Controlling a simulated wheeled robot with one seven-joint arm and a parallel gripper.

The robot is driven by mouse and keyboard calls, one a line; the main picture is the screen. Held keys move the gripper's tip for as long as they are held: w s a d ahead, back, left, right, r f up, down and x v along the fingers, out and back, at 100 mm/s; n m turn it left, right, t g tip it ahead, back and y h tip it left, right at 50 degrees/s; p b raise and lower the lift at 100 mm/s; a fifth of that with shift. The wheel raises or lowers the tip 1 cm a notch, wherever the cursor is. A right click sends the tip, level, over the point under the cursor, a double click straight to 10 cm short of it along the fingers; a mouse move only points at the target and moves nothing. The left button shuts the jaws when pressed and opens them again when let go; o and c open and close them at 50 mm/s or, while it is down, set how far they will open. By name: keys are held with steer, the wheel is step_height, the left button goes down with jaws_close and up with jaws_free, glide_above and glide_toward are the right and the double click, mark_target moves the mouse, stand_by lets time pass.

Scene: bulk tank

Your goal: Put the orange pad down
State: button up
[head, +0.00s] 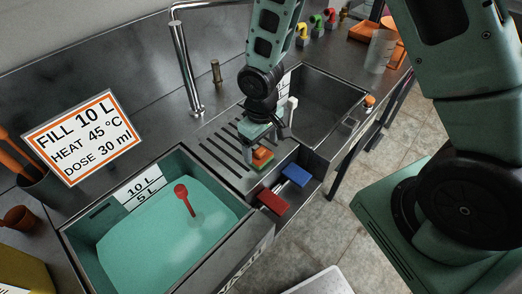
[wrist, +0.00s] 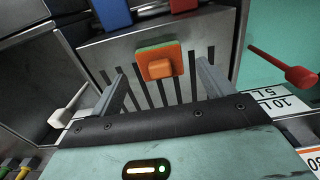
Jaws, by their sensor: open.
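The orange pad (head: 262,155) has a green underside and a small raised block on top. It rests on the slotted metal drainboard between the two basins, near its front edge. In the wrist view the orange pad (wrist: 160,62) lies between and just beyond my two fingertips. My gripper (head: 264,143) is over the pad in the head view. In the wrist view my gripper (wrist: 160,80) has its fingers spread wide, with a gap on each side of the pad.
The right basin (head: 318,112) is deep and looks empty. A red pad (head: 273,201) and a blue pad (head: 295,175) sit in front of the drainboard. A tall tap (head: 183,65) stands behind.

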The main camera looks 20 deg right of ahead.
mark_target(261, 151)
step_height(261, 151, up, 8)
steer(key=r, duration=0.1)
steer(key=s+a+r+n, duration=0.1)
steer(key=s+a+r, duration=0.2)
steer(key=s, duration=0.6)
steer(key=s+a+r+n, duration=0.2)
steer(key=s+a+r, duration=0.1)
steer(key=s+r, duration=0.4)
steer(key=s, duration=0.2)
steer(key=shift+s+a+y, duration=0.2)
steer(key=shift+s+y, duration=0.1)
steer(key=shift+s, duration=0.1)
